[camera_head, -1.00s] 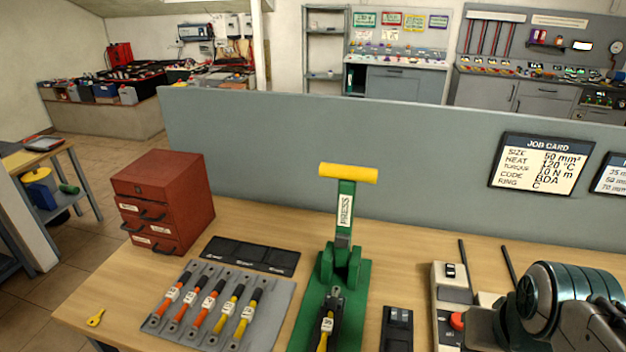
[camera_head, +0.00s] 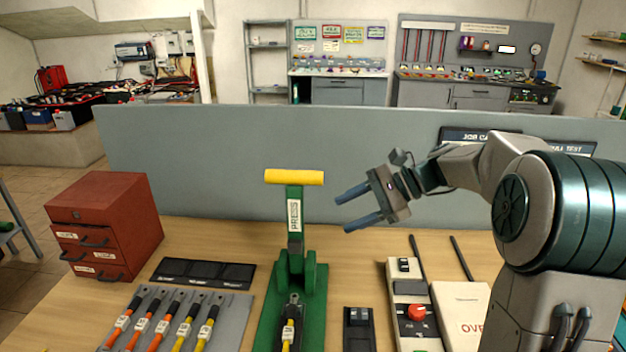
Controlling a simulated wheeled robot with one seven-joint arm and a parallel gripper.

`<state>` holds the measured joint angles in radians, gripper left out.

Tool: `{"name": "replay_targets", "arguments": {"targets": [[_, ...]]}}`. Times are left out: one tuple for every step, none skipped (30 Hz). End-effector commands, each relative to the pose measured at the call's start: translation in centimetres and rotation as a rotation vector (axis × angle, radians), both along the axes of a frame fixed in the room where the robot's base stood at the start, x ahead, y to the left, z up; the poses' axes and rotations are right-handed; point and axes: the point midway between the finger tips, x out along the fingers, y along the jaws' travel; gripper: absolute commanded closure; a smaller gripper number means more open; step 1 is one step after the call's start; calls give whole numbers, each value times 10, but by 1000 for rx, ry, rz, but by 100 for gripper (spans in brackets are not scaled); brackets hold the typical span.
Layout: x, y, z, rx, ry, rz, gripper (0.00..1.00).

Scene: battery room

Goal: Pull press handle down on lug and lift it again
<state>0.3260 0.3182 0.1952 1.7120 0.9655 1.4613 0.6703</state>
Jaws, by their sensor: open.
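The green press (camera_head: 297,274) stands on the bench, its lever upright with a "PRESS" label. Its yellow handle (camera_head: 294,177) is a crossbar at the top of the lever. A dark lug (camera_head: 292,304) on a yellow cable sits low in the press, with a white tag. Its seating in the press is partly hidden. My gripper (camera_head: 341,212) is open and empty, to the right of the lever and a little below the handle's height. Its two blue-grey fingers point left toward the lever, apart from the handle in the picture.
A red drawer cabinet (camera_head: 105,226) stands at left. A grey mat (camera_head: 228,318) holds several tagged cables, with a black tray (camera_head: 205,274) behind. A black block (camera_head: 358,330) and a control box with a red knob (camera_head: 417,313) are right of the press. A grey partition (camera_head: 230,165) rises behind.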

Motion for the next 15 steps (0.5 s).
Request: {"name": "replay_targets", "arguments": {"targets": [[20, -6, -2, 83, 52, -33, 48], [29, -9, -1, 130, 79, -49, 48], [41, -12, 2, 193, 111, -69, 48], [50, -16, 3, 237, 134, -81, 48], [58, -20, 5, 277, 155, -93, 48], [67, -25, 7, 329, 181, -104, 48], [73, -29, 8, 364, 197, -112, 48], [78, -33, 9, 395, 214, -118, 48], [84, -38, 10, 431, 228, -125, 48], [88, -41, 11, 455, 240, -128, 48], [91, -44, 11, 474, 247, -132, 48], [95, -47, 12, 496, 255, -136, 48], [96, -48, 13, 507, 260, -137, 48], [98, -49, 13, 516, 265, -138, 48], [99, -49, 14, 525, 269, -138, 48]]}}
